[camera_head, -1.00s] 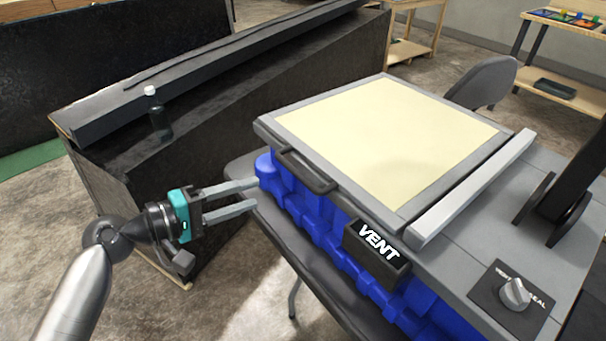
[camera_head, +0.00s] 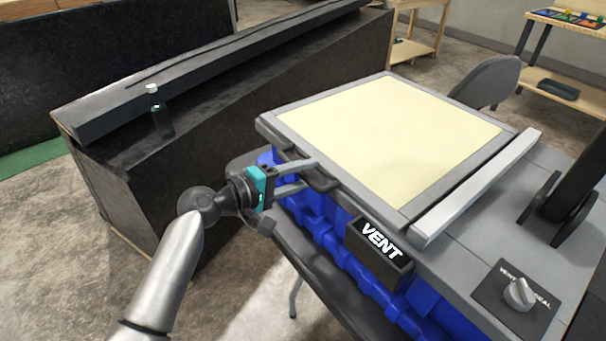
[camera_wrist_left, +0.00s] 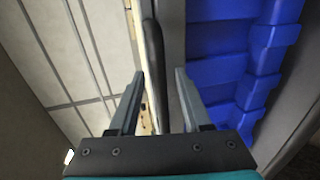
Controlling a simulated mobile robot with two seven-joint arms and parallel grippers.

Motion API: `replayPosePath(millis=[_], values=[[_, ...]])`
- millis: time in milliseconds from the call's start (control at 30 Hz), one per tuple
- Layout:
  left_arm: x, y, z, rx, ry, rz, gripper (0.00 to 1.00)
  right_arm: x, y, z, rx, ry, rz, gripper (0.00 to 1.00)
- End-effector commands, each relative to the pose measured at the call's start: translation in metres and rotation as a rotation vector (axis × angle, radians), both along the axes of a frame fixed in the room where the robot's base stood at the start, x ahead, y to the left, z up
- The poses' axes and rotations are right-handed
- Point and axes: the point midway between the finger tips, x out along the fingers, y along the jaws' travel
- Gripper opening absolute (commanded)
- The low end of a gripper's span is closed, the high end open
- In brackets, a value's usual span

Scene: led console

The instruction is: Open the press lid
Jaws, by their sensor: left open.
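The press lid (camera_head: 390,135) is a flat cream panel in a grey frame and lies flat on the console. A dark bar handle (camera_head: 326,184) sits on its near left edge. My left gripper (camera_head: 307,175) is at that handle with its jaws open, and its fingers partly hide the bar. In the left wrist view the handle (camera_wrist_left: 153,62) runs lengthwise between the two spread fingertips (camera_wrist_left: 159,75). I cannot tell whether either finger touches it. My right gripper is out of view.
Blue supports (camera_head: 330,215) stand under the lid, with a VENT sign (camera_head: 378,248) on the front. A grey bar (camera_head: 475,188) and a vent/seal knob (camera_head: 519,293) are to the right. A bottle (camera_head: 160,112) stands on the black counter (camera_head: 230,110) behind.

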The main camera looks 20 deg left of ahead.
Motion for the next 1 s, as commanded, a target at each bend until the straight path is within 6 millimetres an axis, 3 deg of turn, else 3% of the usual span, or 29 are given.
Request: replayPosePath(millis=[167,600,1000], values=[[-0.0001,0.0001,0.0,0.0,0.0,0.0,0.48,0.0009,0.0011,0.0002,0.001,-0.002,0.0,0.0],[-0.0003,0.0005,0.0,0.0,0.0,0.0,0.0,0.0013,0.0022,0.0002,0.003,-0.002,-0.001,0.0],[-0.0003,0.0006,0.0001,0.0,0.0,0.001,0.0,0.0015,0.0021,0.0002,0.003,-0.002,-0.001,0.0]])
